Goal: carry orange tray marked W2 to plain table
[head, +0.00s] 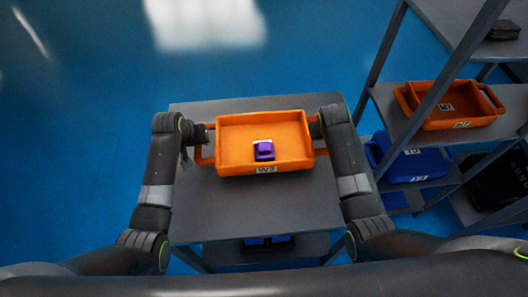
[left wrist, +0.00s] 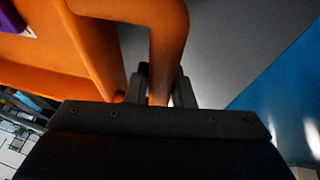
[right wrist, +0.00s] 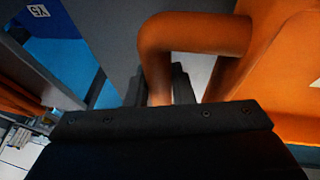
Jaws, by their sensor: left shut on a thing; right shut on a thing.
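An orange tray (head: 231,158) with a handle at each end is over a grey table (head: 257,208). Its front label is too blurred to read surely. A purple object (head: 264,150) lies inside the tray. My left gripper (head: 207,140) is shut on the tray's left handle, which also shows in the left wrist view (left wrist: 168,45). My right gripper (head: 318,132) is shut on the right handle, seen in the right wrist view (right wrist: 190,33). I cannot tell whether the tray touches the table top.
A grey shelf rack stands at the right. It holds another orange tray (head: 467,115) above a blue tray (head: 408,165). Dark blue things (head: 268,241) lie on the table's lower shelf. Open blue floor (head: 80,130) lies to the left and behind the table.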

